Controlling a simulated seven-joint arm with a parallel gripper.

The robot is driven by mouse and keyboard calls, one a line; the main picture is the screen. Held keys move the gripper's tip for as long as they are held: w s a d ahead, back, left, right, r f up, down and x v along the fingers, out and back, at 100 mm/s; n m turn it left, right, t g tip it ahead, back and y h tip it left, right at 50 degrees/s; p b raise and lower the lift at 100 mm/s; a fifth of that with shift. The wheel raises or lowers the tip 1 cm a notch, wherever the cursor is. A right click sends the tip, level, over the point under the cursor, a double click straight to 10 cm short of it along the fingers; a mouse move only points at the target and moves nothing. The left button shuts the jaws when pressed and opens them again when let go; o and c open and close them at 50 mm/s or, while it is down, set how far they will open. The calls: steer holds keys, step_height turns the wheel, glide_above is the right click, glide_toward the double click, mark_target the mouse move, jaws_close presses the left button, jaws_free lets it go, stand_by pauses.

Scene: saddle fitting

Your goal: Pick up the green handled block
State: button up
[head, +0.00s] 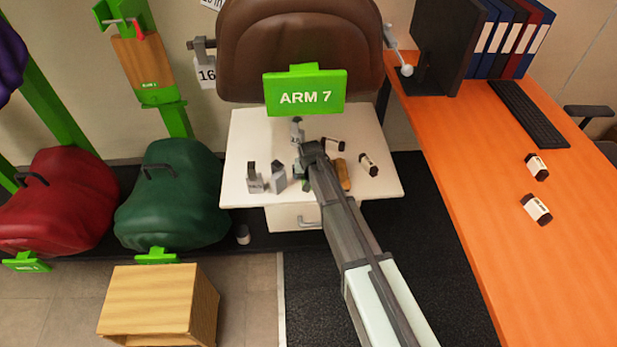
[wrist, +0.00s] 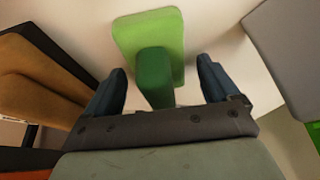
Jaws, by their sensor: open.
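The green handled block is in the wrist view, with a light green slab (wrist: 150,32) and a darker green handle (wrist: 154,75) standing up from it towards me. My gripper (wrist: 162,70) is open, with one dark finger on each side of the handle and a gap to both. In the head view my gripper (head: 312,152) is over the white cabinet top (head: 245,130). Only a small green patch of the block (head: 305,185) shows beside my arm there; the rest is hidden.
Grey handled blocks (head: 278,176) stand left of my gripper on the cabinet. A tan block (head: 343,174) and small dark-and-white bottles (head: 368,164) lie to the right. A green "ARM 7" sign (head: 305,92) stands behind.

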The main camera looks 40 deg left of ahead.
steer(key=c, duration=1.2)
steer(key=shift+r, duration=0.15)
